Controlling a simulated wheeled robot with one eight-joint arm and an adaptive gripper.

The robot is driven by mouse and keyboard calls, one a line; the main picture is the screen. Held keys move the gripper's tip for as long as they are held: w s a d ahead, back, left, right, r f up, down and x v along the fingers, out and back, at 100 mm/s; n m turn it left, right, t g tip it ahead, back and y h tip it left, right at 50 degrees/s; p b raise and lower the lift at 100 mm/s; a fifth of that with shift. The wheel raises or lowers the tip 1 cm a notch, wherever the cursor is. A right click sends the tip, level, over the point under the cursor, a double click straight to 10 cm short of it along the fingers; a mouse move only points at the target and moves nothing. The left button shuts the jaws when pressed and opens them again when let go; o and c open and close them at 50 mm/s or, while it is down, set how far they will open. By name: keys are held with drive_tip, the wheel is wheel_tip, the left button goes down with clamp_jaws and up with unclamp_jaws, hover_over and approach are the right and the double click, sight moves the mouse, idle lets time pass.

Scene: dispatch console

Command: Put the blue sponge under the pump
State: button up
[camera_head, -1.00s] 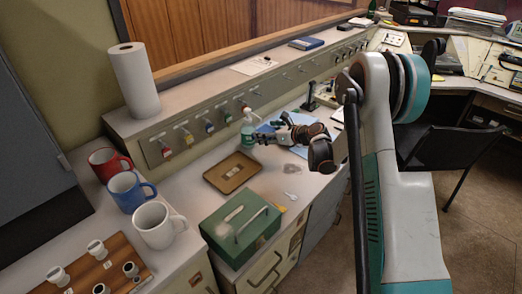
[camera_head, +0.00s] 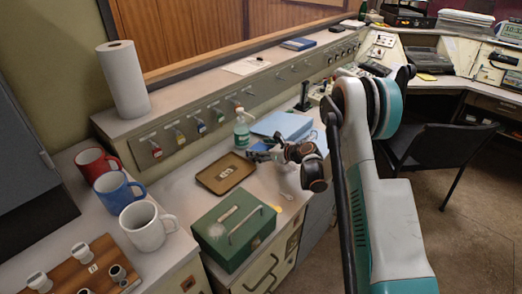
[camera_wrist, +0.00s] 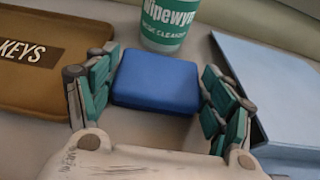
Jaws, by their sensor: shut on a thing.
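The blue sponge (camera_wrist: 155,80) sits between the fingers of my gripper (camera_wrist: 157,95) in the wrist view, and the gripper is shut on it. In the head view my gripper (camera_head: 260,152) is low over the counter, between the tan tray and the blue folder. The pump is a clear-green bottle with a white top (camera_head: 242,132), standing upright just behind the gripper. Its green label reads "Wipewyer" in part in the wrist view (camera_wrist: 168,20). The sponge is in front of the bottle, not beneath it. Whether they touch, or the sponge touches the counter, I cannot tell.
A tan tray marked KEYS (camera_wrist: 72,66) lies left of the gripper. A light-blue folder (camera_head: 284,124) lies to the right. A green cash box (camera_head: 234,232) and several mugs stand nearer. A black joystick (camera_head: 304,97) stands behind the folder.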

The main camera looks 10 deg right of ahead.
drive_tip(key=o, duration=0.7)
drive_tip(key=shift+c, duration=0.2)
drive_tip(key=shift+r, duration=0.15)
drive_tip(key=p+v, duration=0.4)
drive_tip(key=v, duration=0.8)
